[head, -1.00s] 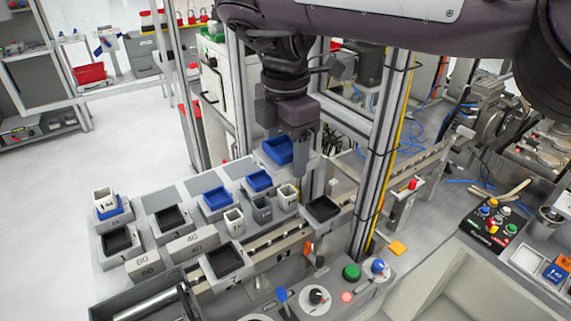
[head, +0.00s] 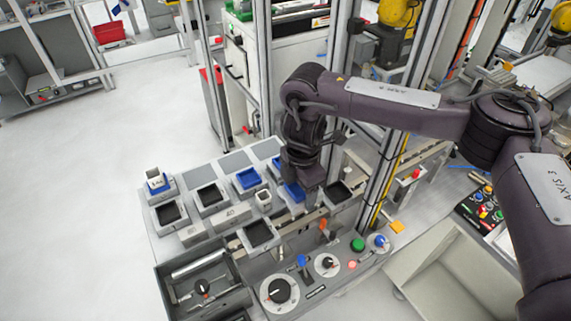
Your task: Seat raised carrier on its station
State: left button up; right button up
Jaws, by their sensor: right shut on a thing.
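My right gripper (head: 308,188) points down over the middle of the grey bench. It is shut on a blue carrier (head: 293,192), an open tray mostly hidden behind the gripper. I cannot tell how far the carrier is above the surface below it. Black square stations lie on the bench: one (head: 340,192) just right of the gripper, one (head: 259,233) to its lower left, and two further left (head: 209,195) (head: 172,213). Another blue tray (head: 247,179) sits left of the gripper. My left gripper is out of view.
A white bin in a blue tray (head: 157,183) stands at the bench's left end, and a small white bin (head: 264,198) beside the carrier. A metal post (head: 388,170) rises close right of the gripper. Knobs and a green button (head: 358,245) line the front.

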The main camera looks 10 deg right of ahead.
jog(key=shift+s+d+f, duration=0.1)
jog(key=shift+f, duration=0.15)
jog(key=b, duration=0.6)
send_over(300, 219)
jog(key=f, duration=0.5)
jog(key=shift+w+f, duration=0.2)
jog(key=shift+w, duration=0.15)
jog(key=shift+f, duration=0.65)
jog(key=shift+f, duration=0.1)
jog(key=shift+f, duration=0.55)
jog(key=shift+f+b, duration=0.25)
jog(key=shift+b, duration=0.1)
jog(key=o, duration=1.3)
jog(key=shift+c, duration=0.2)
